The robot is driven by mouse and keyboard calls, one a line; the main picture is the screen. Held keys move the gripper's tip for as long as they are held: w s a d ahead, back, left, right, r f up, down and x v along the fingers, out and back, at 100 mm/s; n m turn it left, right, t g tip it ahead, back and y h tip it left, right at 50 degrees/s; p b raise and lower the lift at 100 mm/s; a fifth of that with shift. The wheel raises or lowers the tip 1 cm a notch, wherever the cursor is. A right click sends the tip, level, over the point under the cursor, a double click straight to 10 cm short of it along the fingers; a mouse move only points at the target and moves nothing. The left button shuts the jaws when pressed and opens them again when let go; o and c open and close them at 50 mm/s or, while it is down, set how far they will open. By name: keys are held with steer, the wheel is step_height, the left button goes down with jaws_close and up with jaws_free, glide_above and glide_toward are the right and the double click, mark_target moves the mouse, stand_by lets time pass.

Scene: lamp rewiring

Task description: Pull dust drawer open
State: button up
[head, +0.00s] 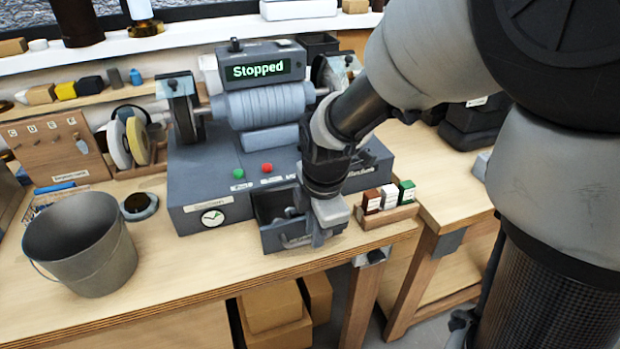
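The dust drawer (276,241) is a dark grey box in the front of the bench grinder's base (204,219). It stands partly out, and its open top shows a dark inside with some grey bits. My gripper (316,236) points down at the right end of the drawer front, overlapping it in the picture. The gripper and wrist hide the drawer's right side. I cannot tell whether the fingers are shut on the drawer's handle or only near it.
The grinder's display (257,70) reads "Stopped". A grey bucket (82,250) stands at the left on the bench (190,275). A wooden rack (388,216) with small coloured boxes sits just right of my gripper. Bare bench lies between bucket and drawer.

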step_height(320, 180, up, 17)
steer(key=s+p, duration=0.3)
steer(key=shift+d, duration=0.45)
steer(key=shift+r, duration=0.1)
steer(key=s+d+r+m+t+p, duration=0.3)
steer(key=s+d+r+m+p, duration=0.5)
steer(key=m, duration=1.3)
step_height(320, 180, up, 2)
steer(key=shift+s+d+t+h, duration=0.3)
steer(key=shift+s+d, duration=0.1)
steer(key=shift+s, duration=0.35)
